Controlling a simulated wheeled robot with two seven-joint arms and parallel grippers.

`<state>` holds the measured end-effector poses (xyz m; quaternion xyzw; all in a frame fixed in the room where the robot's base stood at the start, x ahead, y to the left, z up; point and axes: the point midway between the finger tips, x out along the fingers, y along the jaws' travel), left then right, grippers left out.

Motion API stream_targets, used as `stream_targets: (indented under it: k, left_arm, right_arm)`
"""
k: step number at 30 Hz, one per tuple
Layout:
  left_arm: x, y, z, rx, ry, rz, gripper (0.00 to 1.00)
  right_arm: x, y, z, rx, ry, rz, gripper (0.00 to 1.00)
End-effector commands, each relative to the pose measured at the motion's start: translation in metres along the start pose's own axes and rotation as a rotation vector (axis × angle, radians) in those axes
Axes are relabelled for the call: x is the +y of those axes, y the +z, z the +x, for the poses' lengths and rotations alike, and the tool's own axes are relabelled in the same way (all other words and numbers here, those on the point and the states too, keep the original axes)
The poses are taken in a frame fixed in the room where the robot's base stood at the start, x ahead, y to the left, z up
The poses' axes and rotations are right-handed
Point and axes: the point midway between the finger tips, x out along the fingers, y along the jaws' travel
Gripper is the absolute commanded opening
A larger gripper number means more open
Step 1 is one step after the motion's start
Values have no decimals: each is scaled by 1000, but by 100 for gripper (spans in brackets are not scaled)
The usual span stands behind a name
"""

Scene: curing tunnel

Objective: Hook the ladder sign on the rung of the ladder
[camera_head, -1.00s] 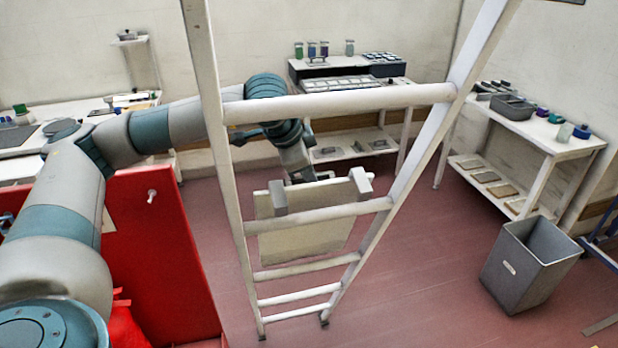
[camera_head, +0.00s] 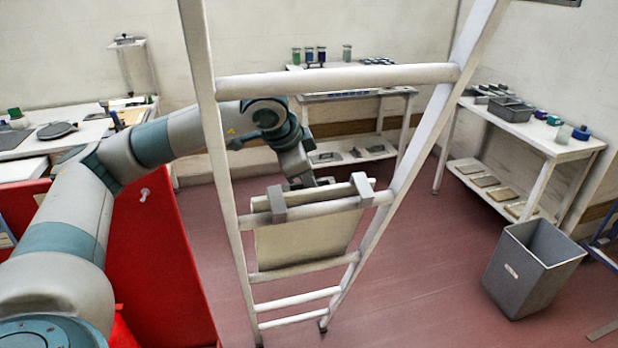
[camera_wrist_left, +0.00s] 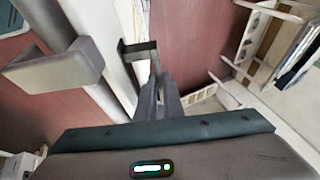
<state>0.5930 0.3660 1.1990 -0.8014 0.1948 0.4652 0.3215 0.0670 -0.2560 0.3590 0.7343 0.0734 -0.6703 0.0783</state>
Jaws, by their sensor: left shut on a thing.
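The ladder sign is a cream panel (camera_head: 305,242) with two grey hooks, a left hook (camera_head: 277,204) and a right hook (camera_head: 362,189). The panel hangs behind the white ladder (camera_head: 218,165). Both hooks reach over a middle rung (camera_head: 322,208) and overlap its near side; I cannot tell whether they rest on it. My left gripper (camera_head: 303,183) is behind the ladder, shut on the sign's top edge, its fingertips partly hidden. In the left wrist view, one hook (camera_wrist_left: 60,72) stands left of the gripper fingers (camera_wrist_left: 160,95). My right gripper is out of view.
A red cabinet (camera_head: 165,255) stands at the left beside my left arm. A grey bin (camera_head: 533,268) is on the floor at the right. Benches with small containers line the back and right walls.

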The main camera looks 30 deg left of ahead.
Motion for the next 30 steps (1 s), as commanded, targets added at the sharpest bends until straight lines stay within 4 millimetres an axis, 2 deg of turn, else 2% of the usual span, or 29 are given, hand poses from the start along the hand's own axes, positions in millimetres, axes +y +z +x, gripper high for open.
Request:
stream_targets:
  k: [12, 26, 27, 29, 30]
  left_arm:
    - [-1, 7, 17, 3, -3, -1, 0]
    - [-2, 8, 20, 4, -3, -1, 0]
    - [-2, 8, 20, 4, -3, -1, 12]
    - [-2, 8, 20, 4, -3, -1, 27]
    - [-1, 8, 20, 3, -2, -1, 29]
  right_arm:
    - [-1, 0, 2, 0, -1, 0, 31]
    - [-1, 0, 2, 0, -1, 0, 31]
    - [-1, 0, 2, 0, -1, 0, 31]
    - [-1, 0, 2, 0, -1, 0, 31]
    - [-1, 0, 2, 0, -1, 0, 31]
